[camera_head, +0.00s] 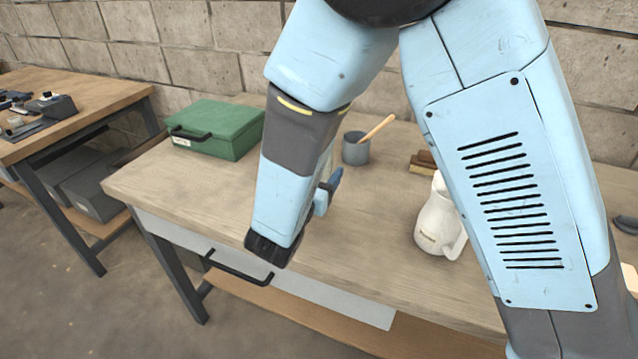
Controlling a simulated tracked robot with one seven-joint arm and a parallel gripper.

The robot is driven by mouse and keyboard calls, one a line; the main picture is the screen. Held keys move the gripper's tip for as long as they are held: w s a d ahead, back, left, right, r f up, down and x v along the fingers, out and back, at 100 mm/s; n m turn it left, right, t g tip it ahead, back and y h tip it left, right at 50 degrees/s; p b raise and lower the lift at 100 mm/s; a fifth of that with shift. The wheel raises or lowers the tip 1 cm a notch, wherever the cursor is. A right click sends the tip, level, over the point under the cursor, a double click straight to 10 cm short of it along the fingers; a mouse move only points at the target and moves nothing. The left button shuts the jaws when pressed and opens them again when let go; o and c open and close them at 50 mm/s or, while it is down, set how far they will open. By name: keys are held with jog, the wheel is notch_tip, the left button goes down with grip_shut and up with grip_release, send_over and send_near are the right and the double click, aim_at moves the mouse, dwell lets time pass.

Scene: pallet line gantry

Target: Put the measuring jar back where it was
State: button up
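A white jar with a handle (437,226), which looks like the measuring jar, stands upright on the wooden workbench (190,205), right of centre. It has a small yellowish mark low on its front, and my upper arm covers part of its right side. My forearm comes down left of the jar, with a clear gap between them. My gripper's fingers do not show; they seem hidden behind the forearm. A small blue piece shows just right of the forearm, and I cannot tell whether it is part of my wrist or a separate object.
A green case (218,128) with a dark handle sits at the back left of the bench. A grey cup (356,149) holding a wooden-handled tool and a brown block (421,163) stand behind the jar. A drawer handle (238,268) is at the front. Another bench (100,105) is far left.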

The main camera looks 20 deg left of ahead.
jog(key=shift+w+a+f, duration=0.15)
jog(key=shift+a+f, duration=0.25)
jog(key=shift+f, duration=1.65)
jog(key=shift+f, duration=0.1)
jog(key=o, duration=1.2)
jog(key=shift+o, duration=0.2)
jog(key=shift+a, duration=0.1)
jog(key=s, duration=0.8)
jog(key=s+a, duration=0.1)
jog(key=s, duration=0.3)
